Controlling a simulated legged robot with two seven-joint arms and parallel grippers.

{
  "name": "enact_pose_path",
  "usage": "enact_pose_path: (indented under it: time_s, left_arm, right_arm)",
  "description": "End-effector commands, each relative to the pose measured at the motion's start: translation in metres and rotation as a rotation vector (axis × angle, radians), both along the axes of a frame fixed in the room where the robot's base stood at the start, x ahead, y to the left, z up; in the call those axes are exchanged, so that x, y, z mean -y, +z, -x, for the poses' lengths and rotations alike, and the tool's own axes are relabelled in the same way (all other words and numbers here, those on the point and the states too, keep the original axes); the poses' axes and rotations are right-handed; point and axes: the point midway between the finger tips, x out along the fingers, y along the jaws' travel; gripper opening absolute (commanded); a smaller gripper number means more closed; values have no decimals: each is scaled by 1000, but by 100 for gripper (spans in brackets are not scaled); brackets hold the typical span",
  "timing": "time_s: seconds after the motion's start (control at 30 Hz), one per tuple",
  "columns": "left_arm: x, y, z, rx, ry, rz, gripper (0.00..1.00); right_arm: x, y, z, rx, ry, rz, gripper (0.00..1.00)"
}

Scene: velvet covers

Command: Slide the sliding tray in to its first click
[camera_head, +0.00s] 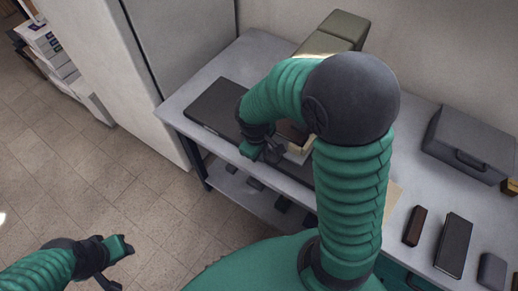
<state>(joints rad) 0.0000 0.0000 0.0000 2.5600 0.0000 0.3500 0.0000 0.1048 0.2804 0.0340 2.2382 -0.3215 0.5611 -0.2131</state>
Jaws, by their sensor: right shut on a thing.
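A pale, brown-topped piece (299,153), which looks like the front of the sliding tray, shows just beside my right gripper (262,152). That gripper is shut on it at the table's front edge, though its fingertips are small and partly hidden. My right forearm and elbow cover much of the tray and whatever lies behind it, so I cannot tell how far in it sits. A khaki box-shaped body (341,27) rises behind my arm; its link to the tray is hidden. My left gripper (116,264) is open and empty over the floor at lower left.
A dark flat slab (214,103) lies on the grey table (187,92) left of the tray. A grey case (470,143), a brown block (415,226) and a dark book-like block (453,246) lie at right. A white cabinet (130,75) stands at left.

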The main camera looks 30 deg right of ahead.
Motion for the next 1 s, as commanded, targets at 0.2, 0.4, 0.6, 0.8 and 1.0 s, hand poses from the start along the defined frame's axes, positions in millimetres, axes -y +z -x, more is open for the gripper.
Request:
enact_pose_path:
  time_s: [0.2, 0.4, 0.6, 0.8, 1.0]
  left_arm:
    - [0, 2, 0, 0, 0, 0, 36]
    - [0, 2, 0, 0, 0, 0, 36]
    - [0, 1, 0, 0, 0, 0, 36]
    - [0, 1, 0, 0, 0, 0, 36]
    - [0, 3, 0, 0, 0, 0, 36]
  right_arm:
    - [2, 1, 3, 2, -1, 1, 0]
    - [2, 1, 2, 2, -1, 2, 0]
    - [2, 1, 3, 2, -1, 1, 28]
    - [2, 0, 3, 0, 0, 1, 34]
    - [1, 5, 3, 2, 0, 1, 34]
